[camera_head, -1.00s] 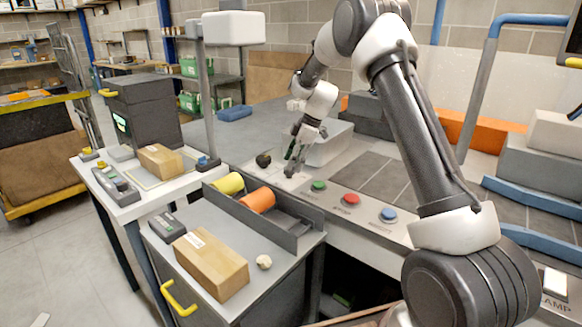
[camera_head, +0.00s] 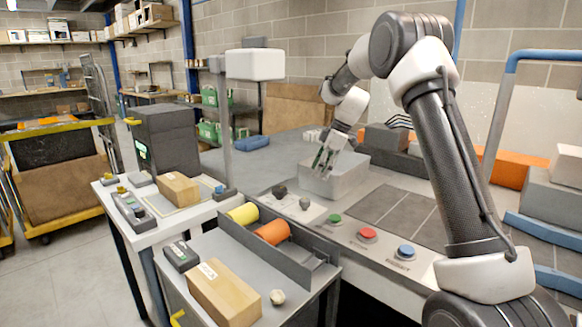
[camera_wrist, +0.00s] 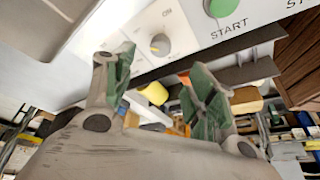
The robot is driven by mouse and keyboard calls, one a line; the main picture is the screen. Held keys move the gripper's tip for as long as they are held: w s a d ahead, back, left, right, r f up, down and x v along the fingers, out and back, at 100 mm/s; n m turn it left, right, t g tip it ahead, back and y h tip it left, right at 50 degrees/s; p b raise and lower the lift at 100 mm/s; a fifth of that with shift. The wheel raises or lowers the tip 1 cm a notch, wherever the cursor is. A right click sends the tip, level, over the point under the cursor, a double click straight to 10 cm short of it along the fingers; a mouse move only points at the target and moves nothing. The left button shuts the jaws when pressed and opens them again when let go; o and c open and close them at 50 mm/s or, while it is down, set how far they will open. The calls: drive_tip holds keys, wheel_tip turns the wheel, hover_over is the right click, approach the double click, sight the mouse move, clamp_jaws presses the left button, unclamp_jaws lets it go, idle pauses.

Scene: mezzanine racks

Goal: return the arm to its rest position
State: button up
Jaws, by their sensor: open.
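My arm reaches up from the lower right and bends down over the work surface. My gripper (camera_head: 322,158) hangs in front of the grey bin (camera_head: 345,180), above the control panel, with its green-padded fingers apart and nothing between them. In the wrist view my gripper (camera_wrist: 163,75) also shows its two fingers spread and empty. Two dark knobs (camera_head: 279,191) (camera_head: 304,204) stand on the panel below and left of it, clear of the fingers. The wrist view shows one knob (camera_wrist: 160,44) and the green START button (camera_wrist: 225,6) beyond the fingers.
Green, red (camera_head: 367,234) and blue (camera_head: 405,251) buttons line the panel front. A side bench holds a yellow roll (camera_head: 242,214), an orange roll (camera_head: 272,232) and a cardboard box (camera_head: 222,291). A lamp post (camera_head: 225,120) stands left of the gripper. Grey blocks (camera_head: 385,138) lie behind the bin.

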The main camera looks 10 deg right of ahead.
drive_tip(key=s+d+f+m+g+h, duration=0.1)
drive_tip(key=s+d+f+m+h, duration=0.15)
drive_tip(key=s+m, duration=0.6)
drive_tip(key=s+d+r+m+t, duration=0.1)
drive_tip(key=s+r, duration=0.3)
drive_tip(key=s, duration=0.7)
drive_tip(key=s+d+r+m+t+h, duration=0.1)
drive_tip(key=s+d+r+m+t, duration=0.1)
drive_tip(key=s, duration=1)
drive_tip(key=s+d+r+m+t+h, duration=0.1)
drive_tip(key=s+d+r+m, duration=0.3)
drive_tip(key=s, duration=0.8)
wheel_tip(320, 180, up, 3)
drive_tip(key=shift+f+t, duration=0.15)
drive_tip(key=shift+t, duration=0.25)
drive_tip(key=shift+d, duration=0.1)
drive_tip(key=shift+c, duration=0.5)
